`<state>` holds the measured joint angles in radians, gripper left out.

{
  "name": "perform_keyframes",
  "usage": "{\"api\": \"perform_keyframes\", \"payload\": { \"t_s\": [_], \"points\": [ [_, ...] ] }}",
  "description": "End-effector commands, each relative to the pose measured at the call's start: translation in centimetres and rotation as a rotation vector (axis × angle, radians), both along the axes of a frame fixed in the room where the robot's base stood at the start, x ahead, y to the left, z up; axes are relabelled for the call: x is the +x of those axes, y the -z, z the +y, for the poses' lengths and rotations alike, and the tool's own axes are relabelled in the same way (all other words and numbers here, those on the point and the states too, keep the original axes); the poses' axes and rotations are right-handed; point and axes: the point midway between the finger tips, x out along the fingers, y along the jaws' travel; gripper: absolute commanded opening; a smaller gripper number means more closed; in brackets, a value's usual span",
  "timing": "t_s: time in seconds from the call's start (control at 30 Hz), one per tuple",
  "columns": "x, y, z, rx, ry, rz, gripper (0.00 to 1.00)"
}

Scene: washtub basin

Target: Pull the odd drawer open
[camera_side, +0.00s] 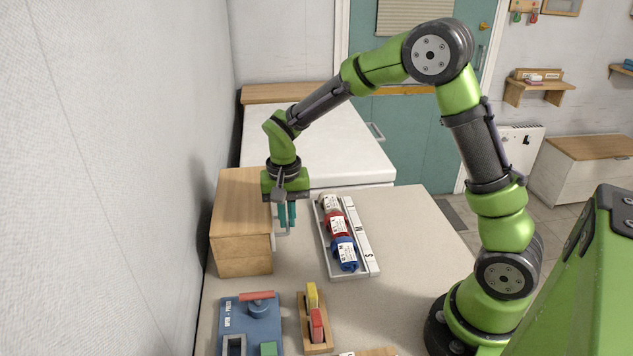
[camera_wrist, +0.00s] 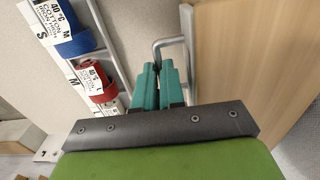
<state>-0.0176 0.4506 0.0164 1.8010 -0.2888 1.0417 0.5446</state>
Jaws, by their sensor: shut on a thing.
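A wooden drawer box (camera_side: 243,215) stands at the left of the table against the wall. A grey metal bar handle (camera_side: 283,234) sticks out from its right side, and its wooden face shows at the right of the wrist view (camera_wrist: 235,60). My gripper (camera_side: 287,222) points down beside that side, with its teal fingers (camera_wrist: 158,75) shut on the handle. The handle's bent end (camera_wrist: 168,42) shows past the fingertips in the wrist view. My gripper hides part of the drawer face, and I cannot tell whether any gap shows there.
A pale tray (camera_side: 348,278) with rolled, labelled cloths in white, red and blue lies just right of my gripper. A blue box with a red handle (camera_side: 250,318) and a wooden holder (camera_side: 316,335) with yellow and red pieces stand in front. The table right of the tray is clear.

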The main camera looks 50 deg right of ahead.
Motion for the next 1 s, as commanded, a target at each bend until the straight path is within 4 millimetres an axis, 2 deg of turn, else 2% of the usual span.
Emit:
{"api": "perform_keyframes", "payload": {
  "t_s": [0.33, 0.7, 1.0],
  "points": [
    [-0.2, -0.1, -0.3, 0.000, 0.001, -0.003, 0.00],
    [-5.4, -0.2, -5.5, 0.000, 0.004, -0.004, 0.00],
    [-6.0, -0.2, -6.1, -0.001, 0.000, -0.006, 0.00]
  ]
}}
